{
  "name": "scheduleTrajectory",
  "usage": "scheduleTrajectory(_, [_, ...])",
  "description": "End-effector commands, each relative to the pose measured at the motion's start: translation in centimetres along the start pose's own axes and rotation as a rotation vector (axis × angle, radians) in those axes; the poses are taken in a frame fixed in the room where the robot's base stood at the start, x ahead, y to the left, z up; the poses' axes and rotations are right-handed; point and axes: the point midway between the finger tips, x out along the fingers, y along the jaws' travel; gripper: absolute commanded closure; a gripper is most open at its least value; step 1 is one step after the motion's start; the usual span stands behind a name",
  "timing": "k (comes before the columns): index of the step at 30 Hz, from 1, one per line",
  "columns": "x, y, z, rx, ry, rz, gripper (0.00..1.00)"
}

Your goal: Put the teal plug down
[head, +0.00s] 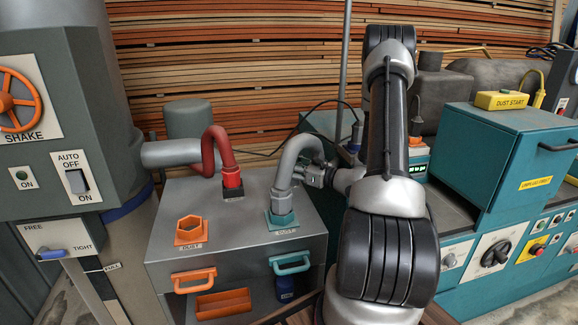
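The teal plug (282,204) is the grey-teal end piece of a curved grey hose (289,165). It stands about upright at the teal socket (281,222) on the top of the grey metal box; I cannot tell how far in it sits. My gripper (311,174) is just right of the hose, above the box's right side, pointing left. Its fingers are small and partly hidden by the hose, so I cannot tell whether they grip it or are only beside it.
An orange hexagonal socket (190,228) stands empty at the box's front left. A red hose (216,148) ends in a red plug (232,178) on a black base. Orange (193,283) and teal (290,264) handles stick out in front. A teal machine (500,160) stands right.

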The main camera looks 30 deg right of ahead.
Motion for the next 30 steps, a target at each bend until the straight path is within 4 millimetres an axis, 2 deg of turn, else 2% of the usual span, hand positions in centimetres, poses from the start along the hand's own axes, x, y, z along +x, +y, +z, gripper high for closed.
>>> scheduleTrajectory(2, [0.0,0.0,0.0,0.000,0.000,0.000,0.42])
scheduleTrajectory(14, [-0.4,0.0,0.3,0.002,0.001,-0.002,0.42])
scheduleTrajectory(17, [-1.9,-0.1,0.3,0.001,0.000,-0.004,0.42])
scheduleTrajectory(27, [-9.4,-0.1,0.3,0.000,-0.001,-0.005,0.42])
scheduleTrajectory(30, [-10.8,-0.1,0.3,0.000,0.000,-0.004,0.42])
